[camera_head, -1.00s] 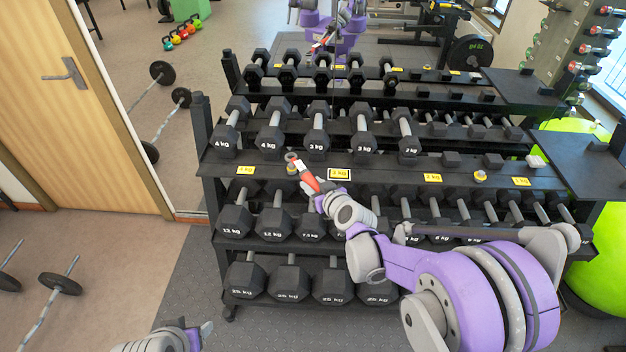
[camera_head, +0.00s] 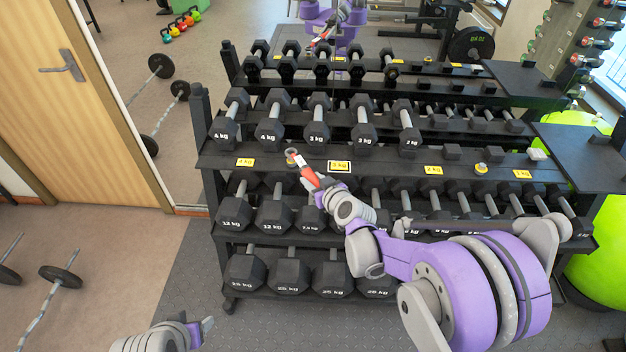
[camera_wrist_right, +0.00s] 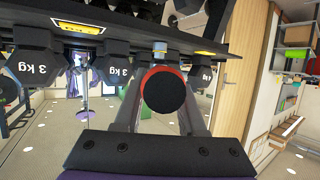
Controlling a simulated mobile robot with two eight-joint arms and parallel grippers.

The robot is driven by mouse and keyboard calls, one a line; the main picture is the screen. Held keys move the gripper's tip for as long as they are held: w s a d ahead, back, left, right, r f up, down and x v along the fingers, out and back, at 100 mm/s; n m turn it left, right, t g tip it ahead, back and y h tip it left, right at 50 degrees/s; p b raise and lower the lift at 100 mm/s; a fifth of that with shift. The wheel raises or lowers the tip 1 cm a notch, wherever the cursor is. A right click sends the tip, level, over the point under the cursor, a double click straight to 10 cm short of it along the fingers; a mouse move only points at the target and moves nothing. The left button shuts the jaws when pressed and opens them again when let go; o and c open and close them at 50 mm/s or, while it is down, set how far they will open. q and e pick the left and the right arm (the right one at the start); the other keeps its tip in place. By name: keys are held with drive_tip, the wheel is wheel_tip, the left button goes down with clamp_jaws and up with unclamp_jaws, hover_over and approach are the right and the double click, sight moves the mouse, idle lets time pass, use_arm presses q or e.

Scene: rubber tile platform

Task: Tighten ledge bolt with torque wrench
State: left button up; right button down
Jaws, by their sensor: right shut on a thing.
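My right gripper (camera_head: 316,186) is shut on the red handle of the torque wrench (camera_head: 308,174). The wrench points up and left, its grey ring-like head (camera_head: 291,152) over the rack's ledge, between the left yellow label and the middle label. A small yellow piece, apparently the ledge bolt (camera_head: 291,163), shows just under the head; whether they touch I cannot tell. In the right wrist view the handle's black, red-rimmed end (camera_wrist_right: 165,92) sits between the fingers, and a yellow-and-grey piece (camera_wrist_right: 159,50) shows at the ledge. My left gripper (camera_head: 205,328) is low at the left, its opening unclear.
The dumbbell rack (camera_head: 390,160) fills the middle, with several tiers of black dumbbells. A similar yellow-and-grey piece (camera_head: 481,168) sits farther right on the ledge. A green ball (camera_head: 590,255) is at right. Floor (camera_head: 110,250) is open at left.

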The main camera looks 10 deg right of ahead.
use_arm(q)
drive_tip(key=shift+f, duration=0.1)
use_arm(e)
drive_tip(key=shift+f, duration=0.2)
idle(0.4)
use_arm(q)
drive_tip(key=shift+s+f, duration=0.15)
drive_tip(key=shift+f, duration=0.05)
use_arm(e)
drive_tip(key=shift+f, duration=0.35)
use_arm(q)
drive_tip(key=shift+s+f+b, duration=0.1)
drive_tip(key=shift+f+b, duration=0.25)
drive_tip(key=shift+b, duration=0.1)
use_arm(e)
drive_tip(key=shift+f, duration=0.5)
drive_tip(key=shift+a, duration=0.2)
drive_tip(key=shift+a+h, duration=0.1)
drive_tip(key=shift+h, duration=0.2)
use_arm(q)
drive_tip(key=shift+a, duration=0.1)
use_arm(e)
drive_tip(key=shift+s+a+m, duration=0.1)
drive_tip(key=shift+a+m, duration=0.1)
drive_tip(key=shift+m, duration=0.2)
use_arm(q)
drive_tip(key=shift+a, duration=0.1)
drive_tip(key=shift+a, duration=0.35)
